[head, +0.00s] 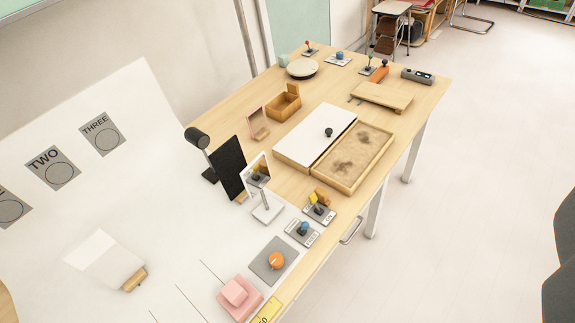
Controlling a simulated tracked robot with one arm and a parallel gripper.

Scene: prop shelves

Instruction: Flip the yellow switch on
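The yellow switch (314,198) stands on a small light plate with printed labels near the right edge of the long wooden table, at the middle of the head view. Its yellow lever rises from a dark base and appears to lean up and to the left in the picture. The labels are too small to read, so I cannot tell whether it is on or off. A brown-orange piece (323,194) sits right behind it. My gripper is not in view.
A blue switch (304,228) is close in front of the yellow one. An orange knob (276,260) and pink block (236,292) are nearer.

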